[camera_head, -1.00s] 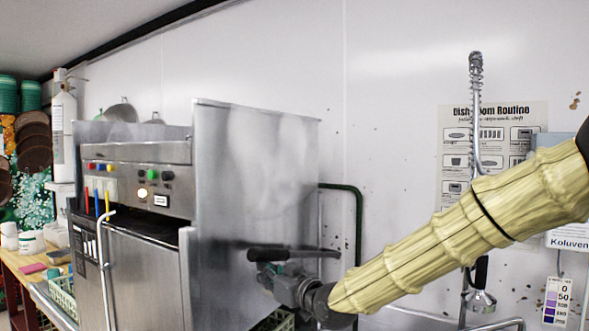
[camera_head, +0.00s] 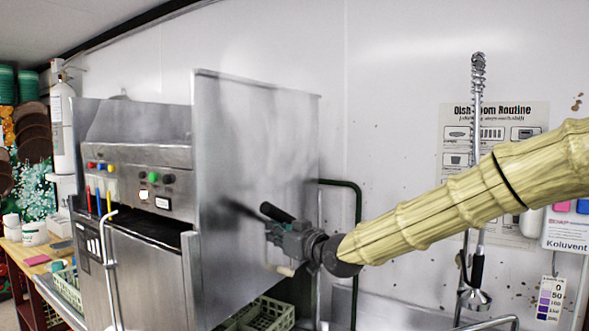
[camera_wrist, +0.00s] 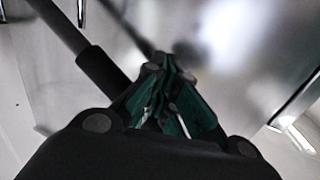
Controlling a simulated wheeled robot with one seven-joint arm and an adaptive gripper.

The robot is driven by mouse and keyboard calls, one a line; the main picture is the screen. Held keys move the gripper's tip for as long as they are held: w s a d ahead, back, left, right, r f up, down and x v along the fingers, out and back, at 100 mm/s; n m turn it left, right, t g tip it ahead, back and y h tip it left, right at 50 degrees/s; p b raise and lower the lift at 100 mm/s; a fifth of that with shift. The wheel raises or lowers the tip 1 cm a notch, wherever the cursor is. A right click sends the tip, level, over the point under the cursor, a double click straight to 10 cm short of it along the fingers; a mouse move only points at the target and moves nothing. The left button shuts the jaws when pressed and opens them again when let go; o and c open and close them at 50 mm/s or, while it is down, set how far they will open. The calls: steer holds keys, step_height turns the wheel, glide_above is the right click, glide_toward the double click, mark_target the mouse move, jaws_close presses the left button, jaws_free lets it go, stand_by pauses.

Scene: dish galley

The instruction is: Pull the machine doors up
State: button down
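Under the hood's front edge, the lower body shows a dark gap. A door handle with a black grip (camera_head: 277,212) sticks out at the hood's right side; it also shows in the wrist view (camera_wrist: 103,72), running diagonally into my gripper. The fingers hide part of the handle.
Green crates (camera_head: 262,315) sit low beside the machine. A green upright pipe (camera_head: 357,230) and a hanging spray hose (camera_head: 477,160) stand near my arm. A poster (camera_head: 455,130) is on the wall. A wooden counter with tubs (camera_head: 34,234) is at the left.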

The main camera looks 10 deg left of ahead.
mark_target(282, 213)
steer(key=r, duration=0.1)
steer(key=w+r+p, duration=0.1)
steer(key=r, duration=0.1)
steer(key=r+p, duration=0.1)
steer(key=shift+w+d+r, duration=0.35)
steer(key=shift+r, duration=0.05)
steer(key=w+r+p, duration=0.2)
steer(key=r, duration=0.1)
steer(key=shift+d+p, duration=0.35)
steer(key=shift+f+b, duration=0.95)
steer(key=shift+f, duration=0.55)
steer(key=b+v, duration=0.1)
steer(key=v, duration=0.9)
steer(key=shift+b, duration=0.4)
